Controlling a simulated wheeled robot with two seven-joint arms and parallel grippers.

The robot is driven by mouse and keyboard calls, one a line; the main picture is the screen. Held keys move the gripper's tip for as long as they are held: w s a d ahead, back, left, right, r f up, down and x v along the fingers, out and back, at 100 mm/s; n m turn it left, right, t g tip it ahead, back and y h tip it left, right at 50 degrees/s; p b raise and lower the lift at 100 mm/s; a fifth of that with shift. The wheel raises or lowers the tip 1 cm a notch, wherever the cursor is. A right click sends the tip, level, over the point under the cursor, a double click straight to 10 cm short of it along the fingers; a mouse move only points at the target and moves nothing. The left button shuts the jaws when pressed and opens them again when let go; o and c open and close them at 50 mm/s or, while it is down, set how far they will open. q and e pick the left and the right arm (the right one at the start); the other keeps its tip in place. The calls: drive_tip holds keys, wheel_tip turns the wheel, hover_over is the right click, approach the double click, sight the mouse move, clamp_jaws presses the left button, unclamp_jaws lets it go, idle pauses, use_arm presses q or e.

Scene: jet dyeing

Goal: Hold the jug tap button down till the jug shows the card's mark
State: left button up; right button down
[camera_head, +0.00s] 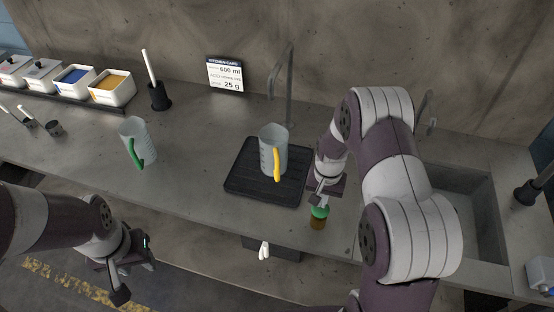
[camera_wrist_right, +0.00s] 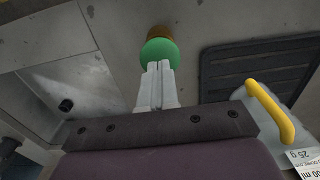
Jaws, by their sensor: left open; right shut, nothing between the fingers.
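The jug with the yellow handle (camera_head: 270,146) stands upright on a black ribbed tray (camera_head: 243,187) under the tap (camera_head: 289,80). Its water level is not readable. The card (camera_head: 225,75) leans at the back wall and reads 600 ml and 25 g. The green button (camera_head: 319,211) sits on a brown base right of the tray. My right gripper (camera_head: 317,201) is shut and empty at the button. In the wrist view its fingertips (camera_wrist_right: 159,68) meet or overlap the green button (camera_wrist_right: 158,52); whether it is pressed is unclear. My left gripper (camera_head: 134,272) is open, in front of the counter.
A second jug with a green handle (camera_head: 138,143) stands left of the tray. Several powder bins (camera_head: 112,88) and a black holder with a white stick (camera_head: 159,97) stand at the back left. A sink (camera_head: 457,205) lies right of my right arm. Counter between the jugs is clear.

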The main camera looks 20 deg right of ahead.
drive_tip(key=shift+f+b, duration=1.05)
drive_tip(key=shift+f, duration=0.55)
idle(2.6)
idle(1.9)
wheel_tip(320, 180, up, 4)
drive_tip(key=p, duration=0.3)
drive_tip(key=shift+f, duration=0.45)
wheel_tip(320, 180, up, 4)
drive_tip(key=p, duration=0.3)
drive_tip(key=shift+r, duration=0.15)
drive_tip(key=shift+w, duration=0.1)
